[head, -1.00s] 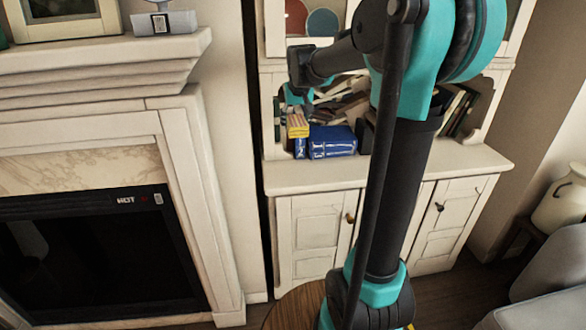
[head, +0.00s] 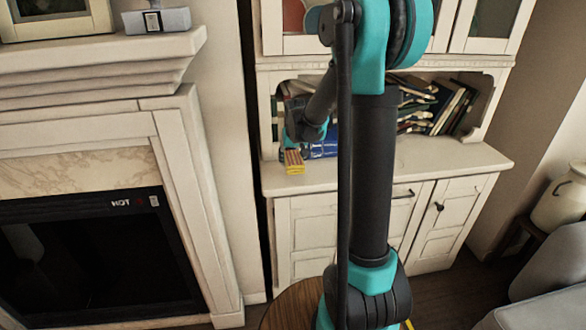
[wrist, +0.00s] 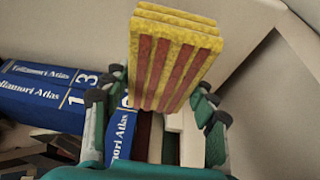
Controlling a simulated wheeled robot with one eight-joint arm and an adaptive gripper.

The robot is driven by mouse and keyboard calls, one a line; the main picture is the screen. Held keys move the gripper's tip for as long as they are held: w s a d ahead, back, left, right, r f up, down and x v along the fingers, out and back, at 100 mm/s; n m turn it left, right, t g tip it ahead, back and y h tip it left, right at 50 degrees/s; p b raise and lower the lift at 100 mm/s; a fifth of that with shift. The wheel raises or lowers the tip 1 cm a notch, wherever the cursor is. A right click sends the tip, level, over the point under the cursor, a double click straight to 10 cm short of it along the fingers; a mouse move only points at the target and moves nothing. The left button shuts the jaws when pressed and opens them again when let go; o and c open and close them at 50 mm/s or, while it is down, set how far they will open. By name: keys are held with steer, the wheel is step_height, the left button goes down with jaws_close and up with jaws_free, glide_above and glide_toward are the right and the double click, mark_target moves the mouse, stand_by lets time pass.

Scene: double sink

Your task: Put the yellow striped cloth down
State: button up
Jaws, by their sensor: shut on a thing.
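The yellow striped cloth (head: 294,163) is a folded block, yellow with red stripes. In the head view it is at the left part of the white cabinet's counter, below my gripper (head: 297,149). In the wrist view the cloth (wrist: 172,65) stands out between the fingers of my gripper (wrist: 158,108), which is shut on it. I cannot tell whether the cloth touches the counter.
The white cabinet counter (head: 410,165) has clear room to the right of the cloth along its front. Blue atlas books (wrist: 55,95) lie close behind my gripper. Several other books (head: 440,108) lean in the niche. A fireplace (head: 95,240) is at left.

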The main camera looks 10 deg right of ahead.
steer(key=shift+f, duration=2.05)
steer(key=shift+f, duration=0.1)
steer(key=o, duration=1.1)
steer(key=v, duration=1.1)
steer(key=shift+s+r, duration=0.2)
steer(key=shift+r, duration=0.15)
steer(key=shift+s+r, duration=0.15)
steer(key=shift+s, duration=0.05)
steer(key=s+d+f, duration=0.1)
steer(key=s+f, duration=0.2)
steer(key=s, duration=0.5)
steer(key=s+d+f, duration=0.1)
steer(key=s+f, duration=0.3)
steer(key=s, duration=0.5)
steer(key=s+d+f, duration=0.1)
steer(key=s+f, duration=0.3)
steer(key=s, duration=0.5)
steer(key=shift+d+f, duration=0.1)
steer(key=shift+d, duration=0.3)
